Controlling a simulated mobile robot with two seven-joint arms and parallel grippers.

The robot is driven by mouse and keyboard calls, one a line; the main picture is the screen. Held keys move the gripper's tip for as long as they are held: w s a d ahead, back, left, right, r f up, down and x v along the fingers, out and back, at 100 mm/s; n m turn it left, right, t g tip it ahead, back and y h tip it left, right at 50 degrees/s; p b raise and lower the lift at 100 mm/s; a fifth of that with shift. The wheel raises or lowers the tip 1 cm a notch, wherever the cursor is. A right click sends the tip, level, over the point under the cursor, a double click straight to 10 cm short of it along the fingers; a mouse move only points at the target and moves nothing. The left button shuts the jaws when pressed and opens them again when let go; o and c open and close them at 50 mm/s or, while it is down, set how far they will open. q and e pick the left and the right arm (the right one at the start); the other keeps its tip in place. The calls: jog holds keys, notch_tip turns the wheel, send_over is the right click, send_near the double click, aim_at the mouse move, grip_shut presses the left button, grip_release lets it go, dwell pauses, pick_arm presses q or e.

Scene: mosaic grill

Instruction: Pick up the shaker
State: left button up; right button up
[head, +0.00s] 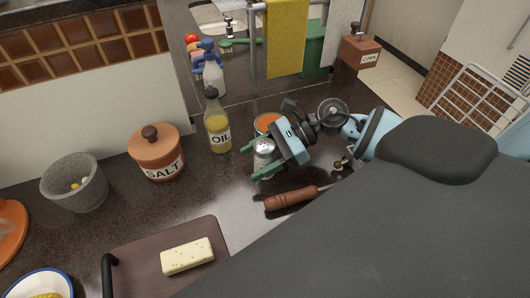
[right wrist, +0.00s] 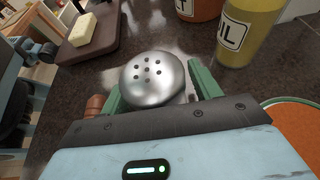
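The shaker (head: 264,153) has a rounded silver top with holes and stands on the dark counter. In the right wrist view the shaker (right wrist: 153,79) shows its perforated top close to the camera; its lower body is mostly hidden. My right gripper (head: 260,154) has its green fingers on either side of the shaker. In the right wrist view my right gripper (right wrist: 158,82) looks open around it, with a small gap at the right finger; contact at the left finger cannot be told. My left gripper is not in view.
An oil bottle (head: 218,134) stands just left of the shaker, and an orange-topped container (head: 266,121) is behind it. A wooden-handled tool (head: 290,199) lies in front. A salt jar (head: 156,160), stone mortar (head: 75,184) and cutting board (head: 146,251) with cheese (head: 187,256) are further left.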

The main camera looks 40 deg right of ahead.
aim_at(257, 149)
jog(key=c, duration=0.9)
jog(key=shift+r, duration=0.15)
